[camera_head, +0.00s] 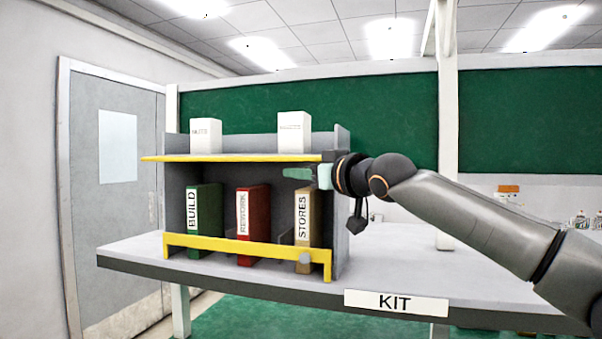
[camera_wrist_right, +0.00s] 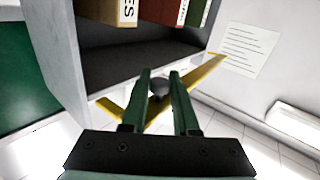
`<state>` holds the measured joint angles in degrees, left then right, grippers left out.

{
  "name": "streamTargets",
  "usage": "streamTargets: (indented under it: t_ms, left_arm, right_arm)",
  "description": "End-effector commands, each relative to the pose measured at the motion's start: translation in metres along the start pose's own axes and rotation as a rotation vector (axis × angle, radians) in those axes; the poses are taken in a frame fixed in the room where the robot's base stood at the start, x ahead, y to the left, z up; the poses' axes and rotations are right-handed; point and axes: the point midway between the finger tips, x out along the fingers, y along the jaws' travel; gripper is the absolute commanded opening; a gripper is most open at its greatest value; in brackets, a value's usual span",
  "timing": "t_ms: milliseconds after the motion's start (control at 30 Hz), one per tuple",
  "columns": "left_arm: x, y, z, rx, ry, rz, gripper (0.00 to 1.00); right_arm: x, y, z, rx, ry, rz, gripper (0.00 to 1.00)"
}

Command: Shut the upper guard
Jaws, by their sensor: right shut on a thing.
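The upper guard (camera_head: 225,158) is a yellow bar running level across the shelf unit at the edge of its top deck, its left end reaching past the unit's side. In the right wrist view, the yellow bar (camera_wrist_right: 205,73) crosses behind my fingers. My right gripper (camera_head: 297,173) is at the bar's right end, just below it. In the wrist view, its green fingers (camera_wrist_right: 159,80) are shut on a dark round knob (camera_wrist_right: 158,88) on the bar. In the head view this knob is hidden by the gripper. My left gripper is not in view.
A lower yellow guard (camera_head: 235,246) with a grey knob (camera_head: 305,258) stands before green (camera_head: 205,215), red (camera_head: 253,220) and tan (camera_head: 308,215) binders. Two white boxes (camera_head: 206,136) (camera_head: 294,132) stand on top. The table (camera_head: 400,260) is clear at right.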

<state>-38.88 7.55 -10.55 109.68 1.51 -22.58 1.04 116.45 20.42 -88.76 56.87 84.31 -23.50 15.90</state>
Motion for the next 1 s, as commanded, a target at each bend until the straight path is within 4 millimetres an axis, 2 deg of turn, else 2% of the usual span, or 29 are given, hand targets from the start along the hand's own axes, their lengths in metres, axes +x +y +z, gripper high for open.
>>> streamTargets:
  t_ms: [467,800,1000]
  left_arm:
    - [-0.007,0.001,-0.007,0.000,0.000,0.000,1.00]
    - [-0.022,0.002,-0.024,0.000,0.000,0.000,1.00]
    - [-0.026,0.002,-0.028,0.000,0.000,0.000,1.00]
  right_arm:
    - [0.000,0.000,-0.004,0.027,-0.016,-0.002,0.00]
    - [-0.002,-0.002,-0.011,0.119,-0.081,-0.008,0.00]
    - [-0.003,-0.003,-0.014,0.185,-0.130,-0.010,0.00]
